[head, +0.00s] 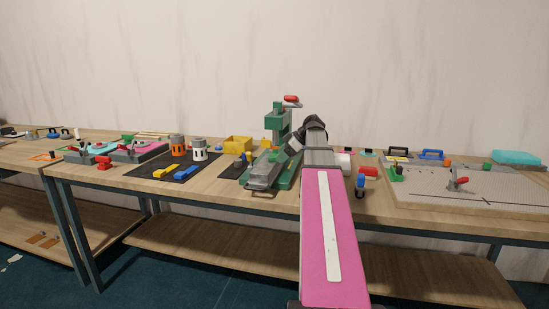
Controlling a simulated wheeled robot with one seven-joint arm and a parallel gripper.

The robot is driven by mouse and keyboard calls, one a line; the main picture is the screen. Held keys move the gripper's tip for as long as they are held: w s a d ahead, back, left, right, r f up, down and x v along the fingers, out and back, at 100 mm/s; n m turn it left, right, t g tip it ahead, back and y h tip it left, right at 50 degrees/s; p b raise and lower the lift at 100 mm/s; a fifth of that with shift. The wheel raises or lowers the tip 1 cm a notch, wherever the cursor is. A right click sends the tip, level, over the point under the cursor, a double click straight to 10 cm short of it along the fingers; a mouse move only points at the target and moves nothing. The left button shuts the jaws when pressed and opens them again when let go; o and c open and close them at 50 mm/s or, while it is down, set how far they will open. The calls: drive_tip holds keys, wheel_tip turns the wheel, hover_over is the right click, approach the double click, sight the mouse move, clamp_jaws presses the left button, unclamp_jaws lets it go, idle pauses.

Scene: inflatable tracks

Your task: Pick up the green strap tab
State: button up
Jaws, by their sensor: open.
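I cannot tell for certain which green piece is the strap tab. A small green piece (397,173) stands at the left edge of the grey board on the right of the bench. Another small green piece (487,166) sits near that board's back edge, and a green one (127,138) lies far left. My arm reaches over the bench, and its end bends down to the left beside the green press.
The green press (280,125) with a red knob stands close to my wrist. A grey board (470,190) with a red-handled clamp lies right. A black mat (165,172) with orange and white cylinders lies left. A yellow bin (238,144) stands behind.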

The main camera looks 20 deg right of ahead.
drive_tip(key=c, duration=1.1)
drive_tip(key=shift+r, duration=0.1)
drive_tip(key=shift+r, duration=0.5)
drive_tip(key=shift+s+d+r, duration=0.1)
drive_tip(key=shift+d+r, duration=0.05)
drive_tip(key=shift+d, duration=0.1)
drive_tip(key=s+d, duration=0.4)
drive_tip(key=d, duration=0.4)
drive_tip(key=s+d, duration=0.4)
drive_tip(key=d, duration=0.3)
drive_tip(key=shift+d, duration=0.35)
